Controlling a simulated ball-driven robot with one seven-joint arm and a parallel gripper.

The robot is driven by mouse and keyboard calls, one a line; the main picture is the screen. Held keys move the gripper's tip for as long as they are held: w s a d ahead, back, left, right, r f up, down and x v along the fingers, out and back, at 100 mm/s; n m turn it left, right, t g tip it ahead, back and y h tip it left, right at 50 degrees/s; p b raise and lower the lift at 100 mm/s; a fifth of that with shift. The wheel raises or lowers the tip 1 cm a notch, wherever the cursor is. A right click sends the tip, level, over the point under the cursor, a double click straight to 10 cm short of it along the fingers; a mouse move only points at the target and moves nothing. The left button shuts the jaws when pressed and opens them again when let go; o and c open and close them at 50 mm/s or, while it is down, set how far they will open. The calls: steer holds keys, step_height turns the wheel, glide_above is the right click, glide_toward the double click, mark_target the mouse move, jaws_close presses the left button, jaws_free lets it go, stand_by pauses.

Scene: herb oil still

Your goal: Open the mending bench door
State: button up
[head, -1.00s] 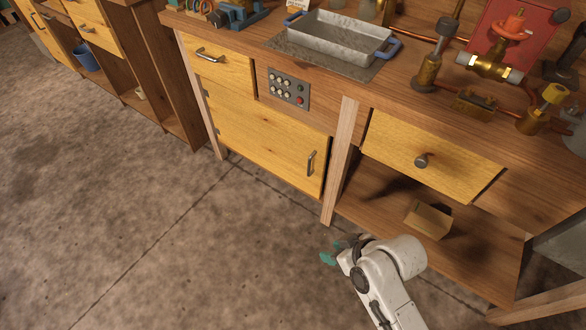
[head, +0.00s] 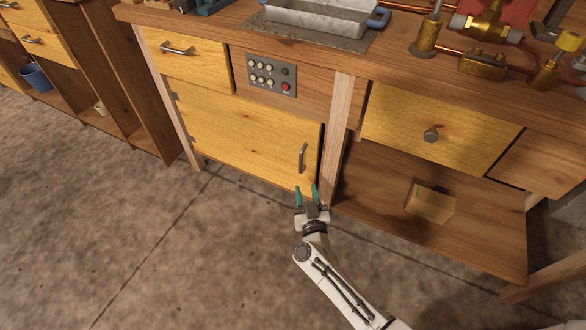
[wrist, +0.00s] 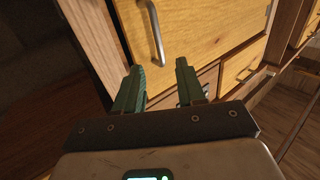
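The mending bench door (head: 235,132) is a yellow wooden panel under the control panel, and it is shut. Its metal bar handle (head: 302,158) stands upright near the door's right edge. My gripper (head: 306,190) is just below the handle, in front of the door's lower right corner. Its two green fingers are apart with nothing between them. In the wrist view the door (wrist: 190,30) fills the top middle. The handle (wrist: 155,32) is ahead of the open fingers (wrist: 160,84), nearer the left one, and apart from them.
A wooden leg (head: 337,135) stands right of the door. Beyond it are a drawer with a round knob (head: 431,135) and an open shelf with a small box (head: 430,204). A drawer (head: 185,55) and control panel (head: 271,74) sit above the door. The floor in front is clear.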

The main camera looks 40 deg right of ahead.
mark_target(301, 163)
steer(key=b+x, duration=0.4)
steer(key=x, duration=0.5)
steer(key=shift+d+f, duration=0.2)
steer(key=shift+d, duration=0.05)
steer(key=shift+b+x, duration=0.3)
steer(key=shift+x, duration=0.5)
steer(key=shift+r, duration=0.1)
jaws_close()
